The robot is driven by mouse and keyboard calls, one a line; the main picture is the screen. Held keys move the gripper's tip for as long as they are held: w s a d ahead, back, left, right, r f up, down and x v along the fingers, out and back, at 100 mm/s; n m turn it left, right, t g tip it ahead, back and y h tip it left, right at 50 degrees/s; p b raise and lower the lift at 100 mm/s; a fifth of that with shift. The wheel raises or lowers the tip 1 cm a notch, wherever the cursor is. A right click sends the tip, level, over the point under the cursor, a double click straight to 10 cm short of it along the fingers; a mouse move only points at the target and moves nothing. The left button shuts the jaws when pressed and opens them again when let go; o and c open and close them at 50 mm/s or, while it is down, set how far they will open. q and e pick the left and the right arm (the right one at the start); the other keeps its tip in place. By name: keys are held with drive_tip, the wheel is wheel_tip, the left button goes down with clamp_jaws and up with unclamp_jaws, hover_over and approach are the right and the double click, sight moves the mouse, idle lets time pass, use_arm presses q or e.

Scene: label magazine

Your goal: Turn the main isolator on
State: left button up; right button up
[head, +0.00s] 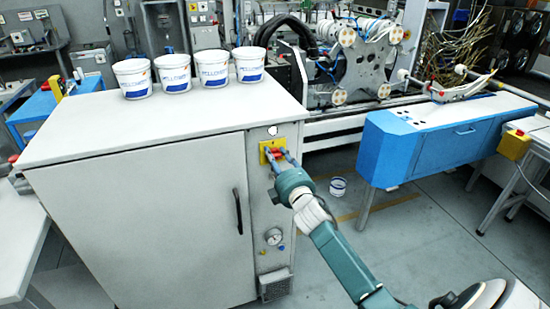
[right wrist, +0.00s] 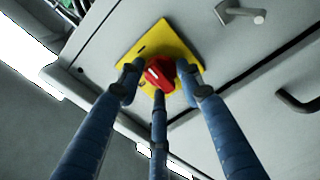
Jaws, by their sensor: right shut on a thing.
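The main isolator is a red rotary knob (right wrist: 160,73) on a yellow square plate (right wrist: 150,40), also seen in the head view (head: 270,144). It sits on the narrow right front panel of a grey cabinet (head: 140,215), just below the top. My right gripper (head: 279,157) reaches it from the lower right, its blue three fingers around the knob. In the right wrist view the gripper (right wrist: 162,82) is shut on the knob, which has a pale mark on its face. The fingers hide part of the knob and plate. My left gripper is not in view.
Several white buckets (head: 174,74) stand on the cabinet top. A dark door handle (head: 238,211) and a round gauge (head: 273,237) are on the cabinet front. A blue-sided machine bench (head: 440,150) stands to the right; floor lies between.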

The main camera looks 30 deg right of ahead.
drive_tip(key=o, duration=1)
drive_tip(key=shift+s+d+f, duration=0.1)
drive_tip(key=shift+d+f, duration=0.05)
drive_tip(key=shift+f, duration=0.35)
drive_tip(key=shift+o, duration=0.2)
drive_tip(key=shift+d, duration=0.2)
drive_tip(key=shift+r, duration=0.1)
drive_tip(key=shift+a, duration=0.1)
drive_tip(key=shift+s+a, duration=0.15)
drive_tip(key=shift+s, duration=0.25)
drive_tip(key=v, duration=1.1)
drive_tip(key=shift+s, duration=0.1)
